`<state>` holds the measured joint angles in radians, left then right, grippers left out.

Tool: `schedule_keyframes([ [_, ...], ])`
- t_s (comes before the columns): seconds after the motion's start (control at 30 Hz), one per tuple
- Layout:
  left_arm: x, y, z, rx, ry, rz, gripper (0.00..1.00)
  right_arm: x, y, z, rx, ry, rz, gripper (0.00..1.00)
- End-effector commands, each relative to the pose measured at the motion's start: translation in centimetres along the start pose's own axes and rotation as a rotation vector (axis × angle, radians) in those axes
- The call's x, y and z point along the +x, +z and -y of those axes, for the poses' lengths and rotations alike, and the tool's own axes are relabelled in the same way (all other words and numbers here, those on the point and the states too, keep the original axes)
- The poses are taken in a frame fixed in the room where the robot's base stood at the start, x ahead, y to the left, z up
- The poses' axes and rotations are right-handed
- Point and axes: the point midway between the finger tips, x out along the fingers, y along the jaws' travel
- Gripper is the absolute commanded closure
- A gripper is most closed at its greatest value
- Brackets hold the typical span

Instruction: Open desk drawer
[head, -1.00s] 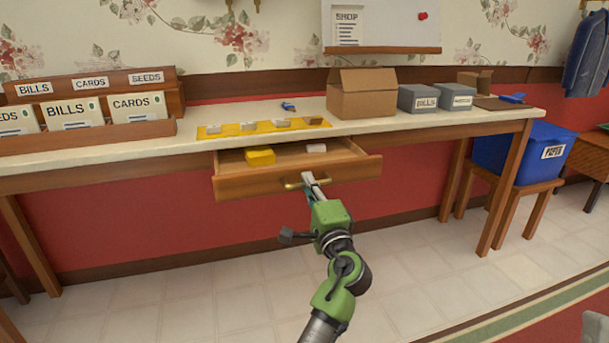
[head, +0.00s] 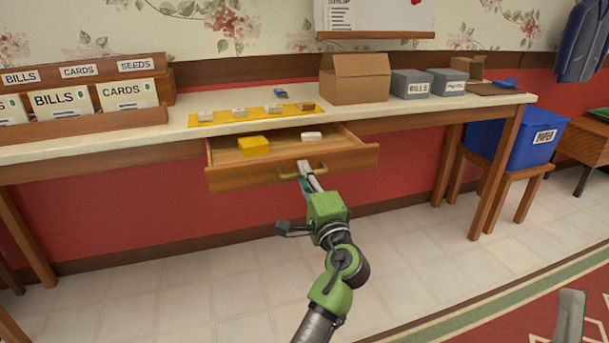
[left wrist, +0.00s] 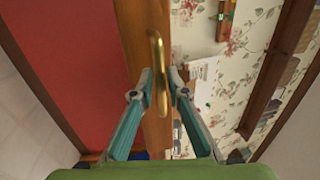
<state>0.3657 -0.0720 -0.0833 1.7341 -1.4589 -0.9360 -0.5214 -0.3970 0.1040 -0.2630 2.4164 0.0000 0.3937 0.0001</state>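The desk drawer (head: 235,178) is wooden and stands pulled partly out under the cream desk top (head: 170,138). Its inside shows, with a yellow block (head: 253,145) and a white block (head: 311,136) in it. The brass handle (head: 320,170) is on the drawer front; it also shows in the left wrist view (left wrist: 155,50). My left gripper (head: 303,168) is at the middle of the handle. In the left wrist view its two fingertips (left wrist: 160,80) lie on either side of the bar, closed on it. A grey piece (head: 570,318) at the bottom right looks like part of my right gripper.
The desk top bears labelled card racks (head: 90,124), a yellow mat (head: 232,120) with small blocks, a cardboard box (head: 355,85) and grey boxes (head: 411,88). A blue bin (head: 520,150) stands on a stool at right. The floor before the drawer is clear.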

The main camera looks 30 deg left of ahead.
Motion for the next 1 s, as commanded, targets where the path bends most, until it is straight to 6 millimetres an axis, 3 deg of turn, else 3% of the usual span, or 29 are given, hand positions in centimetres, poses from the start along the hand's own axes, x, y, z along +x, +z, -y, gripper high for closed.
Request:
schedule_keyframes([
  [0.5,-6.9,0.0,-0.1,0.001,0.003,-0.001,0.85,0.0,0.0,0.0,0.0,0.0,0.0,0.56],
  [1.0,-7.5,0.0,-0.1,0.0,0.001,0.0,0.85,0.0,0.0,0.0,0.0,0.0,0.0,0.56],
])
